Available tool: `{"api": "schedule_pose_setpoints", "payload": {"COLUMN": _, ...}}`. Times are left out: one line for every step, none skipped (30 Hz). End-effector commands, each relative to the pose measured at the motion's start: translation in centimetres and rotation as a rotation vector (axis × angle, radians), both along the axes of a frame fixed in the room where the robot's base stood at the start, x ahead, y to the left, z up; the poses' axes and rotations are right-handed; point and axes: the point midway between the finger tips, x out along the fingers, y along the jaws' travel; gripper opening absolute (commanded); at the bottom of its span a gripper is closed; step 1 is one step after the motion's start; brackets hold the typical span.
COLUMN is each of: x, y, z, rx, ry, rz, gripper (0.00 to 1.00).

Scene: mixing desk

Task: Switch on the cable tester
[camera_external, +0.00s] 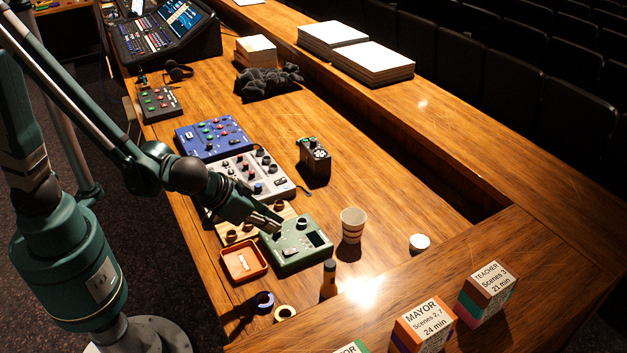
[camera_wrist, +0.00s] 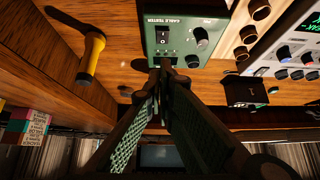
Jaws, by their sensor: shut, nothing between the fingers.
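The cable tester is a green box (camera_external: 292,254) on the wooden desk, below and right of my arm. In the wrist view the tester (camera_wrist: 180,49) shows its "CABLE TESTER" label, a black rocker switch (camera_wrist: 162,36) and a grey-and-black knob (camera_wrist: 200,36). I cannot tell which way the rocker is set. My gripper (camera_external: 279,230) is shut and empty, with its tips over the tester's left part in the external view. In the wrist view the closed fingertips (camera_wrist: 166,66) lie near the tester's edge, below the rocker; whether they touch is unclear.
A white-and-grey mixer (camera_external: 240,186) and a blue mixer (camera_external: 205,143) lie behind the tester.

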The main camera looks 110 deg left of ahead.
Motion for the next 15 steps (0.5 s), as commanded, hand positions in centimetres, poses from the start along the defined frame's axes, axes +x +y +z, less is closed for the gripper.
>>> {"api": "schedule_pose_setpoints", "payload": {"x": 0.2, "y": 0.3, "z": -0.5, "rx": 0.0, "ry": 0.0, "rz": 0.001, "gripper": 0.0}}
{"api": "schedule_pose_setpoints", "payload": {"x": 0.4, "y": 0.4, "z": -0.7, "rx": 0.0, "ry": 0.0, "rz": 0.002, "gripper": 0.0}}
{"api": "schedule_pose_setpoints", "payload": {"x": 0.6, "y": 0.6, "z": -1.1, "rx": 0.0, "ry": 0.0, "rz": 0.002, "gripper": 0.0}}
{"api": "schedule_pose_setpoints", "payload": {"x": 0.7, "y": 0.7, "z": -1.3, "rx": 0.0, "ry": 0.0, "rz": 0.002, "gripper": 0.0}}
{"api": "schedule_pose_setpoints", "payload": {"x": 0.8, "y": 0.8, "z": -1.5, "rx": 0.0, "ry": 0.0, "rz": 0.002, "gripper": 0.0}}
{"api": "schedule_pose_setpoints", "payload": {"x": 1.0, "y": 1.0, "z": -1.8, "rx": 0.0, "ry": 0.0, "rz": 0.001, "gripper": 0.0}}
{"api": "schedule_pose_setpoints", "payload": {"x": 1.1, "y": 1.1, "z": -2.1, "rx": 0.0, "ry": 0.0, "rz": 0.001, "gripper": 0.0}}
{"api": "schedule_pose_setpoints", "payload": {"x": 1.2, "y": 1.2, "z": -2.3, "rx": 0.0, "ry": 0.0, "rz": 0.001, "gripper": 0.0}}
{"api": "schedule_pose_setpoints", "payload": {"x": 1.4, "y": 1.4, "z": -2.6, "rx": 0.001, "ry": 0.001, "rz": 0.001, "gripper": 0.0}}
{"api": "schedule_pose_setpoints", "payload": {"x": 1.5, "y": 1.5, "z": -2.8, "rx": 0.001, "ry": 0.001, "rz": 0.001, "gripper": 0.0}}
{"api": "schedule_pose_setpoints", "payload": {"x": 1.7, "y": 1.7, "z": -3.0, "rx": 0.001, "ry": 0.001, "rz": 0.001, "gripper": 0.0}}
{"api": "schedule_pose_setpoints", "payload": {"x": 1.8, "y": 1.9, "z": -3.4, "rx": 0.001, "ry": 0.001, "rz": 0.001, "gripper": 0.0}}
{"api": "schedule_pose_setpoints", "payload": {"x": 2.0, "y": 2.0, "z": -3.6, "rx": 0.0, "ry": 0.0, "rz": 0.001, "gripper": 0.0}}
{"api": "schedule_pose_setpoints", "payload": {"x": 2.1, "y": 2.2, "z": -3.8, "rx": 0.001, "ry": -0.001, "rz": 0.001, "gripper": 0.0}}
{"api": "schedule_pose_setpoints", "payload": {"x": 2.3, "y": 2.3, "z": -4.1, "rx": 0.001, "ry": -0.001, "rz": 0.001, "gripper": 0.0}}
